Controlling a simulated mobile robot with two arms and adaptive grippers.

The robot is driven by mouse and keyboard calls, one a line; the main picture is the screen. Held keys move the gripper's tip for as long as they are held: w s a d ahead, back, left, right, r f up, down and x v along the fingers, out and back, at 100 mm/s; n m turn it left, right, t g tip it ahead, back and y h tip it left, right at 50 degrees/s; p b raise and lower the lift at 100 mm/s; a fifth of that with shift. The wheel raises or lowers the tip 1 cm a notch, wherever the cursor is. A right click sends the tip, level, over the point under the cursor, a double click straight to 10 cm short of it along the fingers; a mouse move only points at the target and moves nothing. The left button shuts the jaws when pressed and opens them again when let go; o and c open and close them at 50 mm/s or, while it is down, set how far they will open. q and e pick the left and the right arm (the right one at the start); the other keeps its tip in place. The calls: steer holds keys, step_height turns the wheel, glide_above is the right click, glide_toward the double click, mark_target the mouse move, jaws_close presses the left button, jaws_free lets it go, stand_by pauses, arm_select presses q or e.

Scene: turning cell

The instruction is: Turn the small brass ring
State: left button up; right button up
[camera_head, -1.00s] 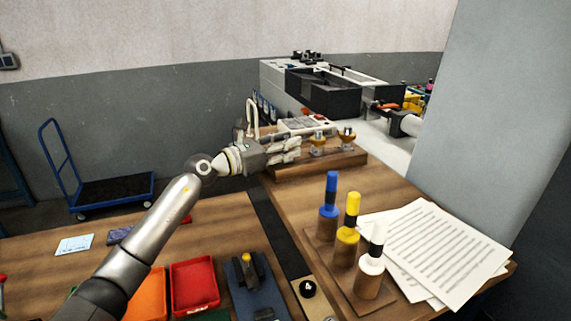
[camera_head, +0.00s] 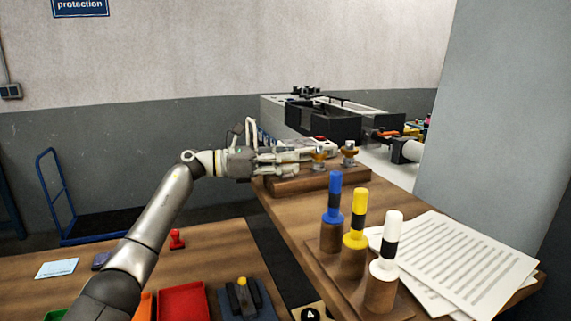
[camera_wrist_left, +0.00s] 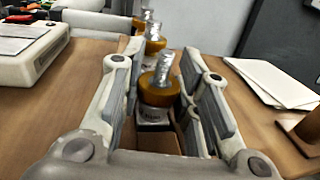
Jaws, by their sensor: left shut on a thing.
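Three brass-coloured rings stand in a row, each with a silvery post rising from it. The nearest brass ring (camera_wrist_left: 158,92) is between the finger pads of my left gripper (camera_wrist_left: 158,100) in the left wrist view, above a pale label too blurred to read. My left gripper is shut on this ring. In the head view my left gripper (camera_head: 290,159) comes in from the left, level, over the wooden block (camera_head: 320,178), and hides this ring. The other two rings (camera_head: 319,154) (camera_head: 349,148) show just beyond its fingertips. My right gripper is not in view.
Blue, yellow (camera_head: 355,230) and white handled plugs stand on a wooden rack in front, beside printed sheets (camera_head: 465,255). A machine (camera_head: 330,118) stands behind. A red tray (camera_head: 183,300) and a red stamp (camera_head: 177,239) are on the left bench.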

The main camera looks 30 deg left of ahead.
arm_select(q)
steer(key=shift+m+g+h, duration=0.4)
steer(key=shift+g, duration=0.1)
steer(key=o, duration=1)
steer(key=shift+o, duration=0.2)
steer(key=shift+s+a, duration=0.1)
steer(key=shift+a, duration=0.05)
steer(key=v, duration=1.1)
steer(key=shift+s+a, duration=0.25)
steer(key=shift+a, duration=0.05)
